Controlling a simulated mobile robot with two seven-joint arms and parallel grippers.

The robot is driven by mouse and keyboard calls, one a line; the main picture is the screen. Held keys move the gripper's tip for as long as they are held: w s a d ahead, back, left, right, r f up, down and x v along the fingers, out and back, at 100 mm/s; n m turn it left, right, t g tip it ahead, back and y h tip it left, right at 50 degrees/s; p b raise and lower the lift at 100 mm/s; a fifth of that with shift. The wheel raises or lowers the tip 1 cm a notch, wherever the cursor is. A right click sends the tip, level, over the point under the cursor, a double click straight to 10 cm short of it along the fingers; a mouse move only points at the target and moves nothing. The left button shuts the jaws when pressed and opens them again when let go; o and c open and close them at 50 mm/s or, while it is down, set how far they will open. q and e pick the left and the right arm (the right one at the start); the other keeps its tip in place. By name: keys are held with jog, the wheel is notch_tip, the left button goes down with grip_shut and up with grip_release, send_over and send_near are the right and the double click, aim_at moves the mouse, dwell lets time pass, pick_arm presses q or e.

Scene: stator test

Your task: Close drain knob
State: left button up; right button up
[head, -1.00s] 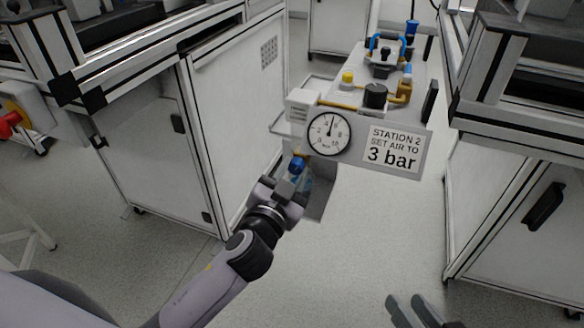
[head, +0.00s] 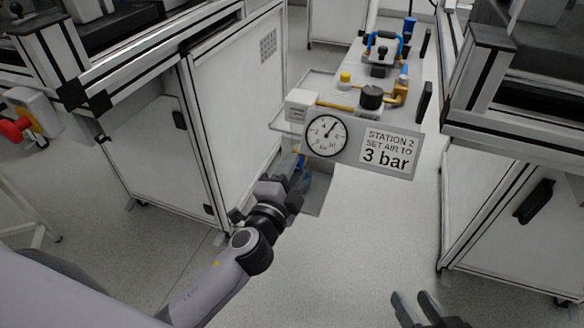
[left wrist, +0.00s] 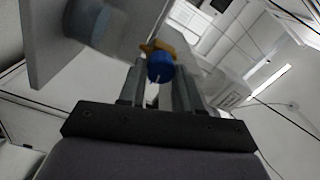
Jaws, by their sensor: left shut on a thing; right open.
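The blue drain knob (left wrist: 160,67) sits between my left gripper's fingers in the left wrist view, with a brass-coloured fitting (left wrist: 158,47) behind it. A small pale mark shows on its lower side. My left gripper (left wrist: 160,80) is shut on the knob. In the head view, my left gripper (head: 299,166) is just below the gauge panel (head: 345,152) and largely hides the knob. The round pressure gauge (head: 326,135) has its needle pointing up and slightly right. My right gripper (head: 417,308) is open and empty at the bottom edge, away from the panel.
The panel's sign (head: 389,151) reads "STATION 2 SET AIR TO 3 bar". White cabinets flank the floor on the left (head: 235,120) and right (head: 510,215).

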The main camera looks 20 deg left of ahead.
pick_arm(q)
jog(key=shift+m, duration=0.6)
jog(key=o, duration=1)
jog(key=shift+o, duration=0.2)
jog(key=shift+s, duration=0.1)
jog(key=s, duration=0.7)
jog(key=shift+a, duration=0.15)
